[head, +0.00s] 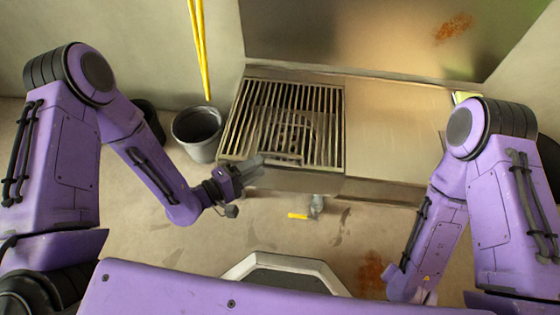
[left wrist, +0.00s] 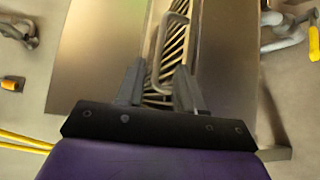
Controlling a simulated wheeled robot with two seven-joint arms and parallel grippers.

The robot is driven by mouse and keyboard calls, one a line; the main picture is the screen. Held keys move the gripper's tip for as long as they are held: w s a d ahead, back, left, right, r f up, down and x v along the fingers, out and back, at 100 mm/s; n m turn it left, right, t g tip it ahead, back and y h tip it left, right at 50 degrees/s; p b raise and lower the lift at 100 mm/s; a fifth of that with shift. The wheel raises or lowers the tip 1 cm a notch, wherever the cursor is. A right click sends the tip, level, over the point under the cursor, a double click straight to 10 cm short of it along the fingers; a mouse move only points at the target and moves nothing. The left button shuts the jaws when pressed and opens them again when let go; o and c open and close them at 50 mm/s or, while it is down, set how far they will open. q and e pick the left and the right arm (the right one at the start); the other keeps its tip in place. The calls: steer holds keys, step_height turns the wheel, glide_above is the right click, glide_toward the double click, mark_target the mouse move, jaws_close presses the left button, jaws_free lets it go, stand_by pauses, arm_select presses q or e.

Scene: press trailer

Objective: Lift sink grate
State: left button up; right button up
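The sink grate (head: 236,132) is a rack of metal slats lying over the sink in the head view. Dark drain holes show through the slats. In the left wrist view a slim strip of the slats (left wrist: 176,45) shows, with a grey looped handle bar (left wrist: 186,18) along it. My left gripper (head: 258,162) is at the grate's front left edge in the head view. Its two fingers (left wrist: 160,88) are apart in the left wrist view, with the bar's lower end between them. I cannot tell whether they touch it. My right arm hangs low at the right; its gripper is not visible.
A flat metal counter (head: 395,125) adjoins the grate on the right. A grey bucket (head: 197,133) stands on the floor left of the sink. A yellow cable (head: 199,50) hangs above it. A pipe with a yellow valve handle (head: 298,216) sits below the sink front.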

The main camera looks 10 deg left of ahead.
mark_target(280, 154)
arm_select(q)
steer(key=b+x, duration=0.2)
steer(key=x, duration=0.6)
steer(key=shift+w+d+f, duration=0.1)
steer(key=shift+w+d, duration=0.15)
jaws_close()
